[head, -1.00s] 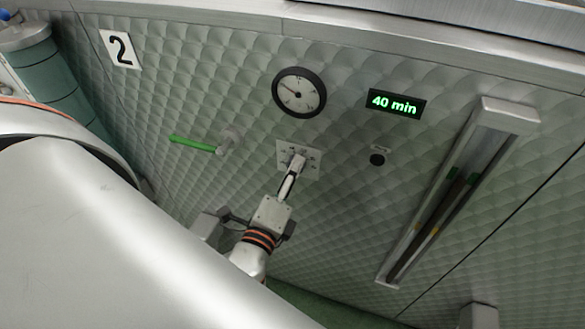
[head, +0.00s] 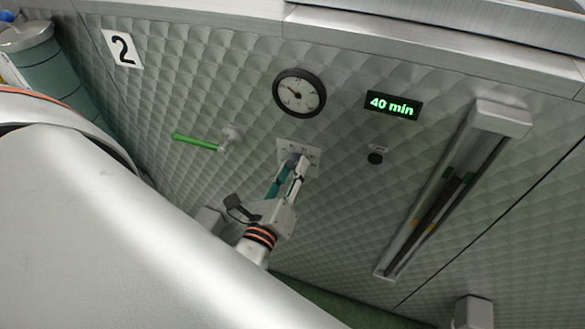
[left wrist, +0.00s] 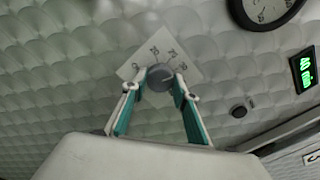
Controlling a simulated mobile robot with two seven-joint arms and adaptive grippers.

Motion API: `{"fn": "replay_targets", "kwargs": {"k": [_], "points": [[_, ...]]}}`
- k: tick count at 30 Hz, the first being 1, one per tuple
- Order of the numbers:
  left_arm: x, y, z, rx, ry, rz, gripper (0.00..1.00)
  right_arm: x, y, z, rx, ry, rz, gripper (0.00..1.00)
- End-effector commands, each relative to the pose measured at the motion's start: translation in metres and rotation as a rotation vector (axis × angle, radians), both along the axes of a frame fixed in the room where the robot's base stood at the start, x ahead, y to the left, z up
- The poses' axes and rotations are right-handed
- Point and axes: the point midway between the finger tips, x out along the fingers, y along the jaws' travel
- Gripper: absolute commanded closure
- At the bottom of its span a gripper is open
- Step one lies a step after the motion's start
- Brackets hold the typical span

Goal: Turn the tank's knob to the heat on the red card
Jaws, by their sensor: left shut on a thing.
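The tank's knob (left wrist: 160,75) is a round grey knob on a pale square dial plate (left wrist: 133,66) with printed numbers around it. The dial plate also shows in the head view (head: 312,152), with the knob largely behind my fingers. My left gripper (head: 294,164) reaches it from below. In the left wrist view my left gripper (left wrist: 158,86) has one teal-lined finger on each side of the knob and is shut on it. The numbers are small, and I cannot tell which one the knob points to. No red card shows. My right gripper is not in view.
A round gauge (head: 299,105) and a display reading 40 min (head: 393,105) are above the dial. A green-handled valve (head: 195,142) is to its left, a small black button (head: 375,158) to its right. A long sight glass (head: 406,262) stands further right.

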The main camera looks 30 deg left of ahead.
Motion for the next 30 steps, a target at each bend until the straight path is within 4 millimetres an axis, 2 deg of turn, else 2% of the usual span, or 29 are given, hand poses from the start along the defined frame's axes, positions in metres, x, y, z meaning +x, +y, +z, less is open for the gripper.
{"fn": "replay_targets", "kwargs": {"k": [13, 14, 15, 26, 30], "points": [[0.0, 0.0, 0.0, 0.007, 0.002, -0.001, 0.93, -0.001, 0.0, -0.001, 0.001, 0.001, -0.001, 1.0], [0.0, 0.0, 0.0, 0.007, 0.002, -0.001, 0.64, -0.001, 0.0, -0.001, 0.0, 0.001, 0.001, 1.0], [0.0, 0.0, 0.0, 0.007, 0.002, -0.001, 0.55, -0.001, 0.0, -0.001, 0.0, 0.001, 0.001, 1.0], [-0.001, 0.0, 0.0, 0.007, 0.002, -0.001, 0.55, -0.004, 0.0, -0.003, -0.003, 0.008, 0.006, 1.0], [-0.013, -0.003, -0.001, 0.007, 0.006, -0.002, 0.55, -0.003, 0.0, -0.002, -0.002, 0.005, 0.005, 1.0]]}}
